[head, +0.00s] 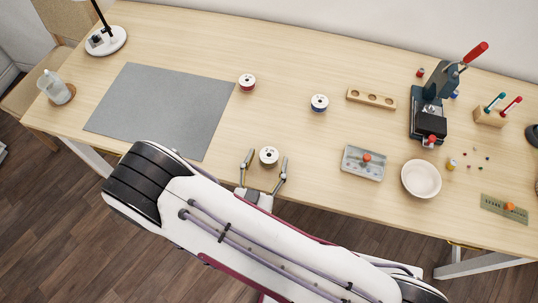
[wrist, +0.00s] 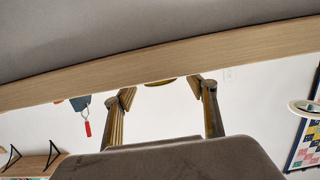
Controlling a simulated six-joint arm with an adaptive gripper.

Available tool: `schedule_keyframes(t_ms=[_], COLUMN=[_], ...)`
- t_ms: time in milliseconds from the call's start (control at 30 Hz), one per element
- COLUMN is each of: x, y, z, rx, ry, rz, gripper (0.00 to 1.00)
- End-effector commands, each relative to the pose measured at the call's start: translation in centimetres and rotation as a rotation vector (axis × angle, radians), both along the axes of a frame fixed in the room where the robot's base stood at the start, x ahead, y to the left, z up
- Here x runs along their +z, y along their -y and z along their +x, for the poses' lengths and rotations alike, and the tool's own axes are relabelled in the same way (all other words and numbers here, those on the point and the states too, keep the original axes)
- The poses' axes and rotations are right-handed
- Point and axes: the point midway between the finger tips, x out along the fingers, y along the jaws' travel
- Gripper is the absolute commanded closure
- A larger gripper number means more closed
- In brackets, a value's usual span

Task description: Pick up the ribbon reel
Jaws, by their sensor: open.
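Three small white-topped reels stand on the table: one with a red side (head: 247,83), one with a blue side (head: 319,103), and a plainer, tan-looking one (head: 269,156) near the front edge. I cannot tell from looks which the task means. My gripper (head: 267,160) is open at the front edge, its fingers spread to the left and right of the plainer reel, apart from it. In the wrist view my gripper (wrist: 160,88) shows two spread fingers at the table edge, with a small tan sliver between them, too little to identify.
A grey mat (head: 160,110) lies to the left. To the right are a wooden block with holes (head: 352,95), a grey tray (head: 350,169), a white bowl (head: 421,180) and a press with a red handle (head: 418,118). The table around the plainer reel is clear.

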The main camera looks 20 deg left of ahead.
Motion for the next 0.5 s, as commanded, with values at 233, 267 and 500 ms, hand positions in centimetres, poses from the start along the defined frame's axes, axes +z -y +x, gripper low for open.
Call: schedule_keyframes(t_ms=[233, 267, 500], x=[-0.2, -0.3, -0.4], y=[0.0, 0.1, 0.0], z=[1.9, 2.1, 2.5], rx=[-0.001, -0.002, 0.001], ry=[0.000, 0.000, 0.000], rz=[0.001, 0.001, 0.000], gripper=[0.43, 0.43, 0.43])
